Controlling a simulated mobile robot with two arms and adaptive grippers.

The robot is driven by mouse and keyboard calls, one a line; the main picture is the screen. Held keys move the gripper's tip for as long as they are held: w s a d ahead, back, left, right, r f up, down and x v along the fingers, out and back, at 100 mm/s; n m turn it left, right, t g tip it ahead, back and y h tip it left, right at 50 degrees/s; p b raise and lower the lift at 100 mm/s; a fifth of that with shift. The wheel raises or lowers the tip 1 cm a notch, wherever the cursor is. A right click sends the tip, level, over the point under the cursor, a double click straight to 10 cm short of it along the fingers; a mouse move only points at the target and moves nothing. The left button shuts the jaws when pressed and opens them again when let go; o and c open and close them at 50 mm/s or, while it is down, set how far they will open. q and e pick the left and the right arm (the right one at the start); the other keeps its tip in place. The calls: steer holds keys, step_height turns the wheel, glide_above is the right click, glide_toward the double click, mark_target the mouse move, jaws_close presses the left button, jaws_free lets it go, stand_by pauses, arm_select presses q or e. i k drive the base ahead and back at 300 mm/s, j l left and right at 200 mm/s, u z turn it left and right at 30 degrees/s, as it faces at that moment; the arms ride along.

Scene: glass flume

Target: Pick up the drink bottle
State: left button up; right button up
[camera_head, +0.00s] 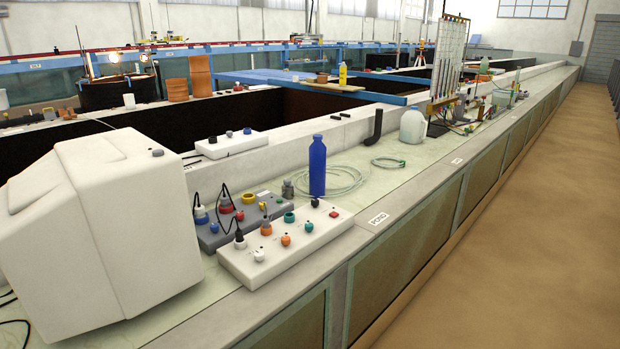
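A blue drink bottle (317,166) stands upright on the long bench top, near the middle of the head view. It has a narrower neck and a blue cap. Its lower part shows just behind a white control box (285,243) with coloured knobs; I cannot tell whether they touch. Neither of my grippers is in view.
A grey control box (230,223) and a large white monitor-like casing (100,230) stand left of the bottle. A coiled hose (345,180) lies behind it. A translucent jug (413,127) and a black bent pipe (374,128) stand farther back. The floor (530,230) at right is clear.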

mark_target(316, 150)
steer(key=i+l+u, duration=0.3)
steer(key=i+l, duration=0.55)
